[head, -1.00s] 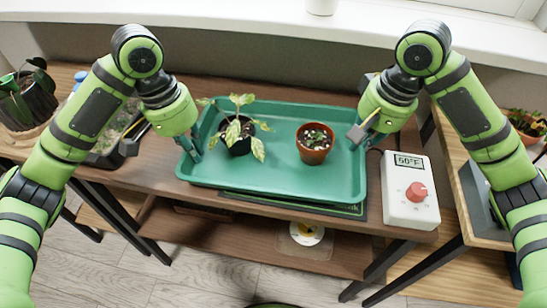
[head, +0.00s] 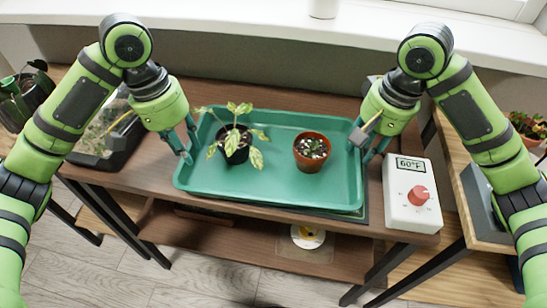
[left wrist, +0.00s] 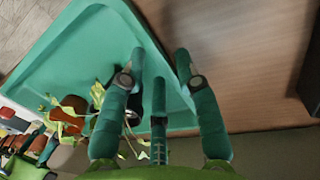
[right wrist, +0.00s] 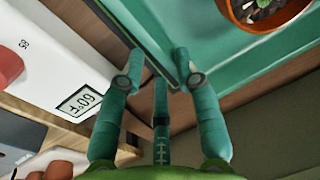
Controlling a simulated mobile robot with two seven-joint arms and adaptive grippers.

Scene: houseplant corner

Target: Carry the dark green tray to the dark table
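The green tray (head: 270,196) lies on the brown table under it and carries a leafy plant in a dark pot (head: 236,150) and a small seedling in a terracotta pot (head: 312,150). My left gripper (head: 184,152) is at the tray's left rim; in the left wrist view its fingers (left wrist: 160,62) stand apart, one over the tray and one over bare wood. My right gripper (head: 366,148) is at the right rim; in the right wrist view its fingers (right wrist: 159,60) stand apart with the rim between them. I cannot tell whether any finger touches the rim.
A white controller with a red knob (head: 411,194) stands close to the tray's right side. A black seedling box (head: 92,160) is at the left. A light wood table (head: 455,160) is at the right. A shelf (head: 215,238) runs below the brown table.

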